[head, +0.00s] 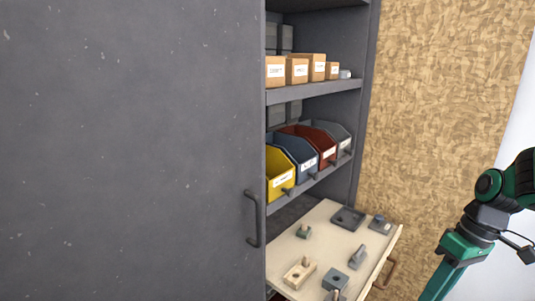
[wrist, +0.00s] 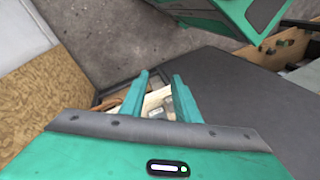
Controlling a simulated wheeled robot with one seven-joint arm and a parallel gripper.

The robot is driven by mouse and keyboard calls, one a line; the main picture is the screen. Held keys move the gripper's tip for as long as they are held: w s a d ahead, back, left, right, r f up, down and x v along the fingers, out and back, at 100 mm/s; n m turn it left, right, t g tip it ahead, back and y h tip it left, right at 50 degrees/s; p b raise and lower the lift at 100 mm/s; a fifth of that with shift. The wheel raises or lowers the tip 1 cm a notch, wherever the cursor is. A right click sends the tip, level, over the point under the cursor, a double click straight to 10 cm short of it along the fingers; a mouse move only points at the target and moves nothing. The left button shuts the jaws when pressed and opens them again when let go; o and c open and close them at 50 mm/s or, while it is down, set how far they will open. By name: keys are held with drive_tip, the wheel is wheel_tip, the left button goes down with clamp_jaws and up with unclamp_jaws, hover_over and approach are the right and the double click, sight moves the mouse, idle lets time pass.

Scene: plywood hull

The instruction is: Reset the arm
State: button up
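My arm (head: 476,232) shows at the right edge of the head view, bent downward beside the open drawer; its fingertips are out of that picture. In the wrist view my gripper (wrist: 161,77) has its two green fingers apart with nothing held between them. Part of the pale drawer (wrist: 157,101) shows behind and between the fingers, some way beyond them.
A grey cabinet door (head: 130,150) with a handle (head: 252,218) fills the left. Shelves hold cardboard boxes (head: 297,71) and a yellow bin (head: 280,177) among others. The pulled-out drawer (head: 325,236) carries several small parts. A chipboard wall (head: 440,100) stands behind.

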drive_tip(key=s+d+r+m+h, duration=0.1)
drive_tip(key=s+d+r+m, duration=0.1)
drive_tip(key=s+m, duration=0.3)
drive_tip(key=s+d+r+m+h, duration=0.2)
drive_tip(key=s+m, duration=0.3)
drive_tip(key=s, duration=0.3)
drive_tip(key=shift+d+m+t, duration=0.25)
drive_tip(key=shift+m+t, duration=0.05)
